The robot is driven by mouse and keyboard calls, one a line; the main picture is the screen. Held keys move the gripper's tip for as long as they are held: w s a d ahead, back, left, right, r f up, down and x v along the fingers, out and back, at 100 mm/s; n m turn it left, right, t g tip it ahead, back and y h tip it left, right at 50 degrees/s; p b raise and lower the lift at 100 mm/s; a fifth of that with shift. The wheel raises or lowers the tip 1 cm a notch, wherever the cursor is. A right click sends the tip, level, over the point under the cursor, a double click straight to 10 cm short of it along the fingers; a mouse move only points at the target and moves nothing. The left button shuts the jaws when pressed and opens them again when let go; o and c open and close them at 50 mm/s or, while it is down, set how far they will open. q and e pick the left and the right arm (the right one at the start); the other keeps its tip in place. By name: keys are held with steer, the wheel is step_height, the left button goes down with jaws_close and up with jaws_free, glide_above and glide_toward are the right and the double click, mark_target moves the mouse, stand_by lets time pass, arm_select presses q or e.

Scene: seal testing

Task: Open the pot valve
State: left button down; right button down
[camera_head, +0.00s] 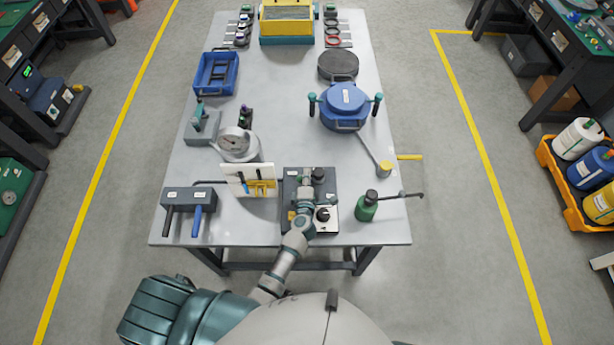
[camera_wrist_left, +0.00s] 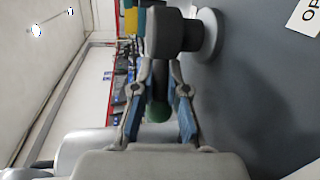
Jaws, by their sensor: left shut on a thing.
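The grey valve box (camera_head: 330,187) stands at the front middle of the table, with a dark round knob (camera_head: 318,174) at its far side and another black knob (camera_head: 322,214) on a white plate nearer. My left gripper (camera_head: 307,188) reaches over the box from the front and is shut on the far dark knob. In the left wrist view the same knob (camera_wrist_left: 172,34) stands on a pale round base at the tips of my blue-padded fingers (camera_wrist_left: 160,72). The blue lidded pot (camera_head: 345,100) stands farther back to the right. My right gripper is not in view.
A green bottle (camera_head: 367,206) stands right of the box. A blue tray (camera_head: 203,87) lies farther back. The front right table corner is clear.

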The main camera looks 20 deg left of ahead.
arm_select(q)
steer(key=shift+s+d+f+n+y, duration=0.2)
steer(key=shift+s+n+y, duration=0.1)
steer(key=shift+y, duration=0.1)
steer(key=c, duration=1.2)
jaws_free()
steer(key=shift+w+a, duration=0.1)
steer(key=shift+a, duration=0.05)
steer(key=v, duration=1.2)
steer(key=shift+r, duration=0.1)
